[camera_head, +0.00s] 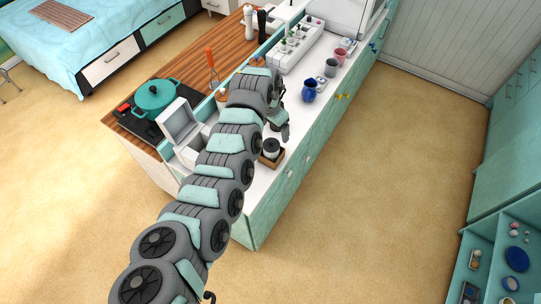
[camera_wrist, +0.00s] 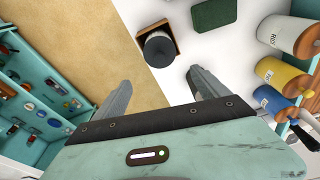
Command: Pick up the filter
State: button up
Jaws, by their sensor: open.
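A round dark-topped, pale-sided thing (camera_wrist: 158,48), which may be the filter, stands in a small open wooden box (camera_wrist: 142,37) on the white counter. In the head view the round thing (camera_head: 271,146) shows near the counter's front edge, beside my gripper. My gripper (camera_wrist: 160,77) is open and empty. Its two fingers are apart and point toward the box, with a gap between them and the round thing. In the head view my gripper (camera_head: 285,132) is partly hidden by my arm.
A dark green flat item (camera_wrist: 213,14) lies beside the box. White, yellow and blue canisters (camera_wrist: 279,74) line the right of the wrist view. A blue jug (camera_head: 310,91) and cups (camera_head: 331,67) stand farther along the counter. A teal pot (camera_head: 155,95) is at left.

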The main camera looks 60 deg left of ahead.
aim_at(272, 140)
jog(key=shift+s+d+r, duration=0.1)
jog(key=shift+s+r, duration=0.1)
jog(key=shift+s, duration=0.7)
jog(key=shift+s+f, duration=0.1)
jog(key=shift+f, duration=0.1)
jog(key=shift+w+f, duration=0.2)
jog(key=shift+f, duration=0.9)
jog(key=shift+w+f, duration=0.2)
jog(key=shift+f, duration=0.95)
jog(key=shift+w+f, duration=0.2)
jog(key=shift+f, duration=0.9)
jog(key=shift+w+a+f+b, duration=0.1)
jog(key=shift+a+f+b, duration=0.05)
jog(key=shift+f+b, duration=0.65)
jog(key=shift+w+a+f+b, duration=0.15)
jog(key=shift+f+b, duration=0.4)
jog(key=shift+f, duration=0.45)
jog(key=shift+s, duration=0.1)
jog(key=shift+r, duration=0.1)
jog(key=c, duration=1.5)
